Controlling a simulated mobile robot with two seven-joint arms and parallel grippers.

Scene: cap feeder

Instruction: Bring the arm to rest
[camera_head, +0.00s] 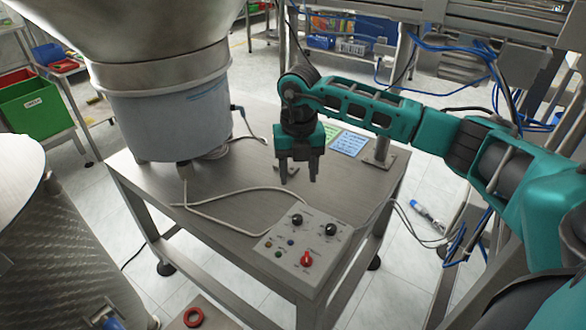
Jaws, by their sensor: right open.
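My right arm comes in from the right, teal and dark grey, and reaches over the metal table (232,222). My right gripper (298,180) points down above the table, behind the control box (305,245). Its two dark fingers are apart, with nothing visible between them. The control box is light grey with black knobs, small buttons and a red knob. My left gripper is not in view.
A large metal feeder bowl (165,100) stands on the table's left part. A cable (215,218) lies across the table top. A ribbed metal drum (65,240) is at the lower left. Green and blue cards (348,143) lie behind the gripper. A metal frame rises at the right.

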